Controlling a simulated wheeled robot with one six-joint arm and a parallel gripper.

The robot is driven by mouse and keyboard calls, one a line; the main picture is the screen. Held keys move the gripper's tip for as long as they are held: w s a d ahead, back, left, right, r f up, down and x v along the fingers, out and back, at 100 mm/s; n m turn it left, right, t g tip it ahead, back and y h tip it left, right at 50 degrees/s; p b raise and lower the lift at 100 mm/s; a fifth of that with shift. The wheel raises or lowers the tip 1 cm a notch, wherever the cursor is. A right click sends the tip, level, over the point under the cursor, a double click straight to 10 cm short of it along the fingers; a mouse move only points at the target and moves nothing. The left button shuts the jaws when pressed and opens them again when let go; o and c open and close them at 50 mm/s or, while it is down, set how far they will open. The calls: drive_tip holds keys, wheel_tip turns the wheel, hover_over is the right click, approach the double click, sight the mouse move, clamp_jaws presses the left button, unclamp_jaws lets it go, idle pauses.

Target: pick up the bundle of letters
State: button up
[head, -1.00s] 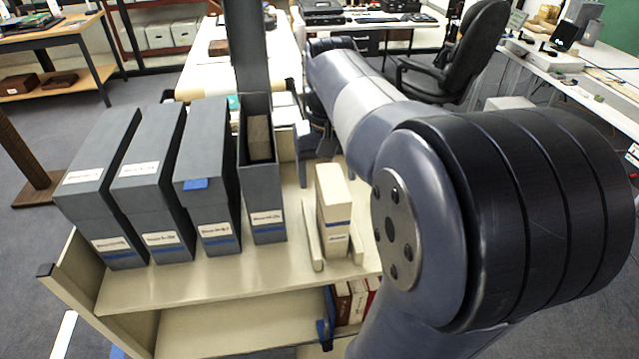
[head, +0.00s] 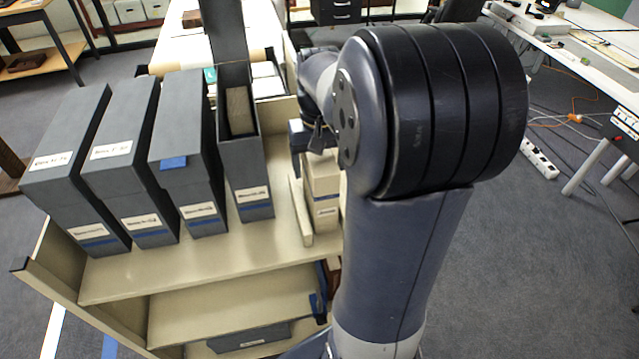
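A grey-brown block (head: 240,110), which looks like the bundle of letters, stands inside an open-topped dark grey archival box (head: 250,180). This box is the rightmost of a row on the cart's top shelf, and its tall lid stands up behind it. My gripper (head: 307,150) is right of the open box, above and behind a small cream box (head: 322,205). It is apart from the block. My arm hides part of the gripper, and I cannot tell how far its fingers are apart.
Three closed grey boxes (head: 190,160) stand left of the open one. A thin cream upright piece (head: 300,210) stands beside the cream box. The shelf front (head: 170,275) is bare. A dark box (head: 250,338) lies on a lower shelf. Desks stand behind.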

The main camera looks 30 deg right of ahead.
drive_tip(key=shift+f, duration=0.8)
drive_tip(key=shift+c, duration=0.4)
clamp_jaws()
